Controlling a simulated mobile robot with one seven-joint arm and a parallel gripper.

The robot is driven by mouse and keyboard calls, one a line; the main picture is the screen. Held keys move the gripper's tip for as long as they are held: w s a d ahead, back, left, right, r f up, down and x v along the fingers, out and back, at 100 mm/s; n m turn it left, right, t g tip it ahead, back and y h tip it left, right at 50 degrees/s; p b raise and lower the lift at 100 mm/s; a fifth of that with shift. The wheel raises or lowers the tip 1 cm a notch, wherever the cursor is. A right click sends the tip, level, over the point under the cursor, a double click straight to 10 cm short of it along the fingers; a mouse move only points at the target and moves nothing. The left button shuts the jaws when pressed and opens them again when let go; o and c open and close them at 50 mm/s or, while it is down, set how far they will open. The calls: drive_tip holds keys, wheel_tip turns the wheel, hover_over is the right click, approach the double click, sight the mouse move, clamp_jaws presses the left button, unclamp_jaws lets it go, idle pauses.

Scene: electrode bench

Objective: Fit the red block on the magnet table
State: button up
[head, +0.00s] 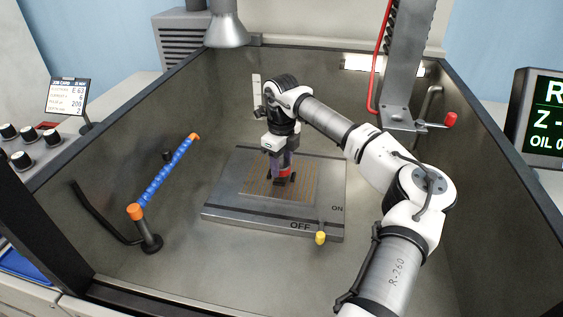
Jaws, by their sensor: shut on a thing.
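The magnet table (222,214) is a grey slab with a finely striped, orange-tinted top, in the middle of the tank in the head view. Its front edge carries OFF and ON marks, and a yellow-tipped lever (320,238) stands by OFF. My gripper (281,172) points down over the striped top. It is shut on the red block (285,172), of which only a small red part shows between and below the fingers. Dark parts sit under the red. I cannot tell whether the block touches the table top.
Tank walls surround the table. A blue segmented hose (167,172) with orange ends stands at the left. A grey column (403,70) with a red-knobbed handle (450,119) stands at the back right. The tank floor left of the table is mostly clear.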

drive_tip(key=shift+f, duration=0.2)
drive_tip(key=shift+f+b, duration=0.45)
drive_tip(key=shift+f, duration=0.05)
drive_tip(key=o, duration=2)
drive_tip(key=shift+c, duration=0.2)
drive_tip(key=shift+r+p, duration=1.7)
drive_tip(key=shift+r, duration=1.3)
